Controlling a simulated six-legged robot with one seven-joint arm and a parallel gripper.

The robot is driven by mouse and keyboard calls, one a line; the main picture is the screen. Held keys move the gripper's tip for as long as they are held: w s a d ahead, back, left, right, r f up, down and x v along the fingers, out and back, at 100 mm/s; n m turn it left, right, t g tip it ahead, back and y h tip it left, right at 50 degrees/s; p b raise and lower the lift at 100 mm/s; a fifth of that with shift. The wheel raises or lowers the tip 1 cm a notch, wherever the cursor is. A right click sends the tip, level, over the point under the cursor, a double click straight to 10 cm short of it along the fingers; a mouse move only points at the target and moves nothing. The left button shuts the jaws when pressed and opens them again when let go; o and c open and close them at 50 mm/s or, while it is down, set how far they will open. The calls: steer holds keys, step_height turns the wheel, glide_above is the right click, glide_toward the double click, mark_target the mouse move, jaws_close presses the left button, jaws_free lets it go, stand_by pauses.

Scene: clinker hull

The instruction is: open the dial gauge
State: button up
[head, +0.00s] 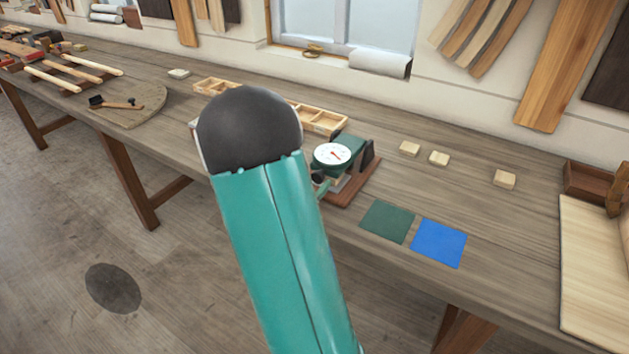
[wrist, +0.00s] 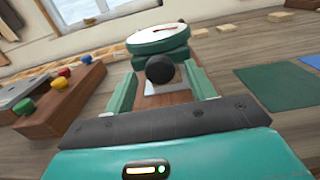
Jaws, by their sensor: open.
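The dial gauge (head: 332,154) has a round white face with a red needle and a green body. It stands on a wooden base (head: 361,184) on the bench, and it shows again in the wrist view (wrist: 162,38). A black ball knob (wrist: 160,69) sits below the dial, facing me. My gripper (wrist: 161,78) is open, with one green finger on each side of the knob in the picture. I cannot tell whether either finger touches it. In the head view my arm hides most of the gripper and part of the gauge.
A wooden block with coloured knobs (wrist: 56,97) stands left of my gripper. A green square (head: 388,221) and a blue square (head: 438,243) lie flat to the right of the gauge. A divided wooden tray (head: 318,119) is behind it. Small wooden blocks (head: 439,158) lie farther right.

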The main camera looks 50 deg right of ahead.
steer(key=shift+d, duration=0.65)
jaws_close()
